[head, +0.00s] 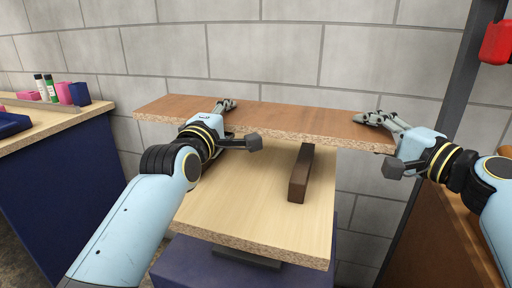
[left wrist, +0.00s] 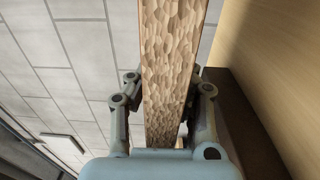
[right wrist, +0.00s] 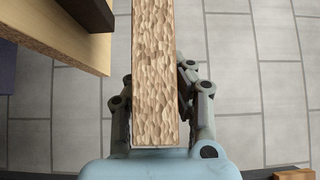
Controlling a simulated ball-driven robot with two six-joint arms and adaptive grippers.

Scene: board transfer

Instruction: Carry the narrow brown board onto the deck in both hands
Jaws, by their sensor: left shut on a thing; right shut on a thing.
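The narrow brown board (head: 285,118) is held roughly level across the deck, with its chipboard edge facing me. The deck (head: 250,205) is a pale wooden top with dark brown bars; the right bar (head: 301,175) shows clearly, the left one is mostly hidden by my left arm. My left gripper (head: 226,106) is shut on the board left of its middle. My right gripper (head: 376,119) is shut on it near its right end. The board's edge runs between the fingers in the left wrist view (left wrist: 170,70) and right wrist view (right wrist: 153,75). The board appears above the bars; I see no clear contact.
A bench (head: 60,128) at the left carries a blue tray (head: 12,124), pink and blue blocks and small bottles. A dark post (head: 462,75) and a red object (head: 497,43) stand at the right. A block wall is behind the deck.

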